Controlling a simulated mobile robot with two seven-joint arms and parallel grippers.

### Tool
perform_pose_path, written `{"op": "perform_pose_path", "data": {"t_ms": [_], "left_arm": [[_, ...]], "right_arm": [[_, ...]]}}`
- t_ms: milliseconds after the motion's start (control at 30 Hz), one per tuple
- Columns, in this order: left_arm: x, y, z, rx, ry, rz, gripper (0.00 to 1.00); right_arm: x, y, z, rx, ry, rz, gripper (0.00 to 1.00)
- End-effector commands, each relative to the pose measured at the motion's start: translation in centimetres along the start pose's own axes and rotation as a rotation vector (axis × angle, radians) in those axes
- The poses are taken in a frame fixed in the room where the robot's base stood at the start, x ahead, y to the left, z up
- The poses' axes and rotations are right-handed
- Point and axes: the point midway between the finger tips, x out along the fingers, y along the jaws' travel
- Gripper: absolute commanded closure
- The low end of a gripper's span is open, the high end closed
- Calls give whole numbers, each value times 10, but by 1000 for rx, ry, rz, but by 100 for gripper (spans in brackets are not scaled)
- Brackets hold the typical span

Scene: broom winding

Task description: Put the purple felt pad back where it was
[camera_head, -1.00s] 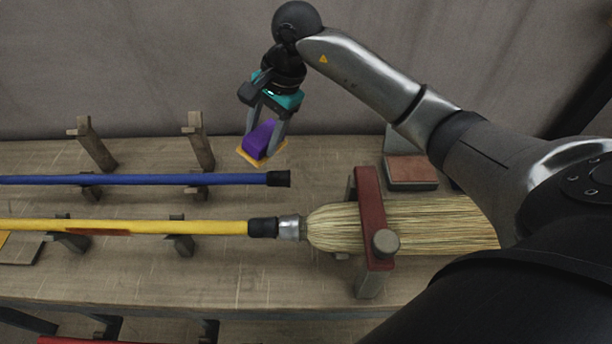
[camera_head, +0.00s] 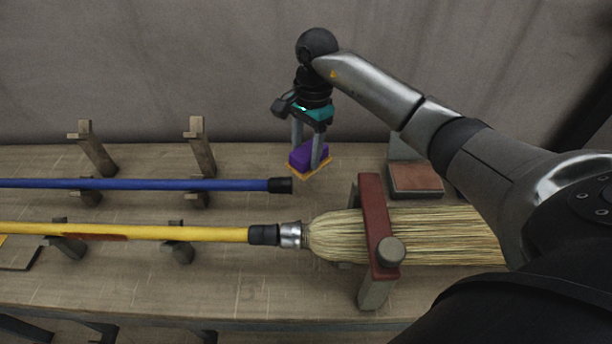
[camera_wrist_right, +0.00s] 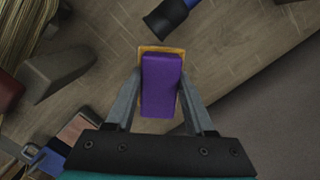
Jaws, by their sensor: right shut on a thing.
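My left gripper is not in view.
A blue handle (camera_head: 150,184) and a yellow handle (camera_head: 170,232) lie on wooden supports. The straw broom head (camera_head: 450,235) sits under a red clamp bar (camera_head: 374,215). A reddish-brown block (camera_head: 415,179) is at the right. The bench (camera_head: 240,285) is clear along its front.

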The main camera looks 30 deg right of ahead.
Motion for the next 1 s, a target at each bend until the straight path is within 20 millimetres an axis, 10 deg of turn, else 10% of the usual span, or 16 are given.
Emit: {"op": "perform_pose_path", "data": {"t_ms": [567, 900, 933, 1000], "left_arm": [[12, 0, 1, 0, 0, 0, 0], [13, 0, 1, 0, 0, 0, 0], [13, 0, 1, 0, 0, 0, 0], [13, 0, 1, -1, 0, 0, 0]], "right_arm": [[70, 0, -8, -1, -2, 0, 100], [73, -1, -9, -2, 1, -3, 100], [73, -1, -9, -2, 1, -2, 43], [73, -1, -9, -2, 1, -2, 35]]}}
